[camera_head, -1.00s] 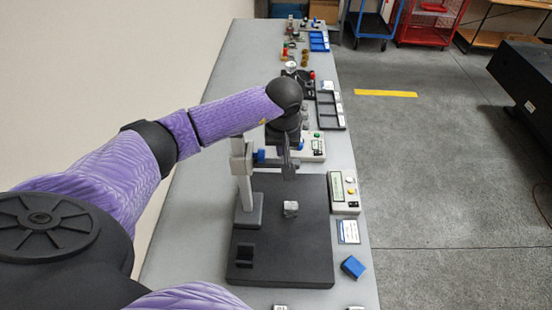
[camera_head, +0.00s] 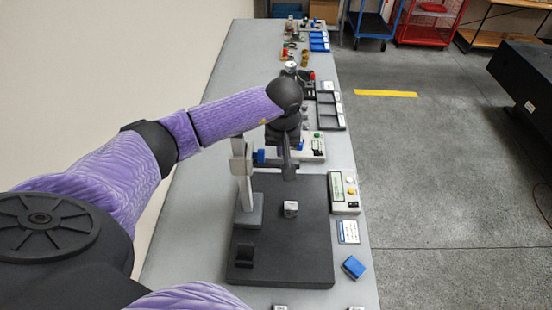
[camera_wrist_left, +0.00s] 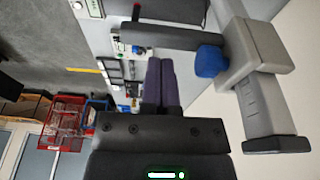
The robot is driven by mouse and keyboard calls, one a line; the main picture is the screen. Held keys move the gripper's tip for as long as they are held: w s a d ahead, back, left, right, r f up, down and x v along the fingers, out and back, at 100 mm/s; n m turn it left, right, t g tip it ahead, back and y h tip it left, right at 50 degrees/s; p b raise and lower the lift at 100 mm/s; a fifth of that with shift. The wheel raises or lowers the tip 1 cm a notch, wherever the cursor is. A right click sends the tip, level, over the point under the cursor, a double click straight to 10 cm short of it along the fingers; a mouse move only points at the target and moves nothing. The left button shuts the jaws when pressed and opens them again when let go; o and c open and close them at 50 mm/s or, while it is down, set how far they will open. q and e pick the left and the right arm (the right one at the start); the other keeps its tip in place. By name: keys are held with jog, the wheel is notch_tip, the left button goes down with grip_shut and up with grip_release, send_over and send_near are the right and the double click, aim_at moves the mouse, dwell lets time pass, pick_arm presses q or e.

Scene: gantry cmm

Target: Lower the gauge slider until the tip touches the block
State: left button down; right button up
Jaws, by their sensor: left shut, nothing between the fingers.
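The gauge stand (camera_head: 243,184) rises from the left part of a dark plate. Its grey slider (camera_head: 238,158) is high on the post, with a blue knob (camera_head: 259,156) at its side. In the left wrist view the slider (camera_wrist_left: 258,52), blue knob (camera_wrist_left: 209,61) and a dark arm (camera_wrist_left: 170,38) show close up. My left gripper (camera_head: 289,172) is shut and empty, to the right of the knob; its fingers (camera_wrist_left: 161,62) are just beside the dark arm. I cannot tell whether they touch it. The small grey block (camera_head: 291,208) sits on the plate, below the gripper. I cannot make out the gauge tip.
The dark plate (camera_head: 290,262) carries a small black holder (camera_head: 245,256) at its front left. A readout box (camera_head: 344,190), a card (camera_head: 348,231) and a blue block (camera_head: 354,267) lie along the right table edge. Trays and small parts stand farther back.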

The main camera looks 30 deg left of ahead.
pick_arm(q)
notch_tip(320, 180, down, 15)
jog(key=b, duration=1.3)
jog(key=shift+b, duration=0.3)
dwell(1.4)
jog(key=shift+f, duration=0.1)
jog(key=shift+f+b, duration=0.2)
jog(key=shift+b, duration=0.15)
jog(key=shift+f, duration=0.2)
dwell(0.4)
jog(key=shift+f+b, duration=0.15)
jog(key=shift+b, duration=0.15)
dwell(0.3)
